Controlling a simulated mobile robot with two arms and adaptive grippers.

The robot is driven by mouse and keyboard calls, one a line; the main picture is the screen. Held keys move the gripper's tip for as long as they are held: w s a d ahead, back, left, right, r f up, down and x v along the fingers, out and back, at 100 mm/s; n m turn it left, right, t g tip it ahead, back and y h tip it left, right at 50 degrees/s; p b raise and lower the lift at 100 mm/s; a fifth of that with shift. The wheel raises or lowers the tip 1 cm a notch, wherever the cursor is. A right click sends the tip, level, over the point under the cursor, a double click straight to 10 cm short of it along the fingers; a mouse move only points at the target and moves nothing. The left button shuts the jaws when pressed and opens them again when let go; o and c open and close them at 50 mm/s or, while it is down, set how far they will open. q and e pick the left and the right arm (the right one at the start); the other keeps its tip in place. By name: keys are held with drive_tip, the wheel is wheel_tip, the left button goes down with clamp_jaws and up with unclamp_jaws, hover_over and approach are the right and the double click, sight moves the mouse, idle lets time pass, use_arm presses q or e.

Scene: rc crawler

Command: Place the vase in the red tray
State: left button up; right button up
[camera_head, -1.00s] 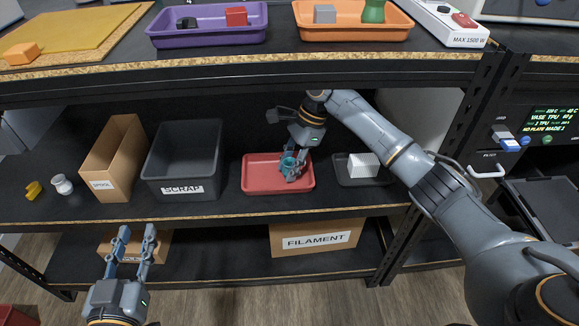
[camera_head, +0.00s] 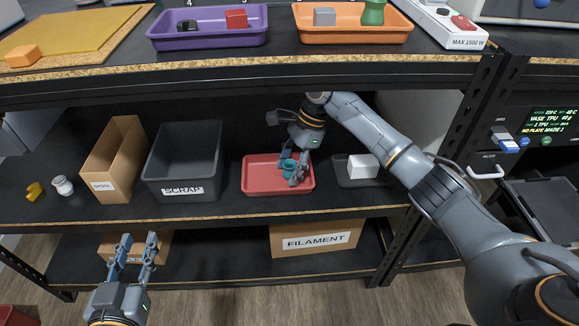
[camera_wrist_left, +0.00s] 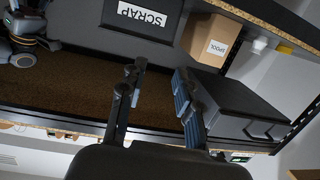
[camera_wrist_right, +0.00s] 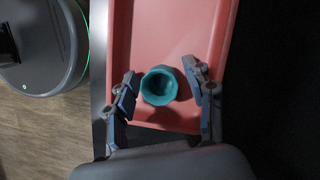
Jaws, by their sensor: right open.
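The teal vase (camera_wrist_right: 160,86) stands in the red tray (camera_wrist_right: 178,30), seen from above in the right wrist view with its round mouth up. In the head view the vase (camera_head: 288,166) is partly hidden by my right gripper (camera_head: 291,177), and the red tray (camera_head: 262,186) lies on the middle shelf. My right gripper (camera_wrist_right: 166,92) is open, with one finger on each side of the vase and visible gaps between. My left gripper (camera_head: 136,245) is open and empty in front of the lower shelf; it also shows in the left wrist view (camera_wrist_left: 155,80).
Left of the red tray stand the grey scrap bin (camera_head: 183,152) and a cardboard box (camera_head: 112,160). At its right is a dark tray (camera_head: 348,181) with a white block (camera_head: 363,166). The upper shelf edge (camera_head: 220,74) runs above my right arm.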

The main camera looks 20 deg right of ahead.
sight(294, 165)
use_arm(q)
drive_tip(key=shift+r, duration=0.1)
use_arm(e)
drive_tip(key=shift+r, duration=0.15)
drive_tip(key=p+v, duration=0.1)
drive_tip(key=v, duration=0.2)
drive_tip(key=shift+r, duration=0.25)
use_arm(q)
drive_tip(key=s+a+f+g+y+p, duration=0.1)
drive_tip(key=s+a+f+g+y, duration=0.1)
drive_tip(key=s+f+g, duration=0.4)
wheel_tip(294, 165, down, 4)
drive_tip(key=shift+s+a+r+g+p, duration=0.15)
drive_tip(key=shift+s+a+g+p, duration=0.2)
drive_tip(key=shift+a, duration=0.2)
use_arm(e)
drive_tip(key=v, duration=0.4)
drive_tip(key=shift+d, duration=0.1)
use_arm(q)
drive_tip(key=shift+w, duration=0.1)
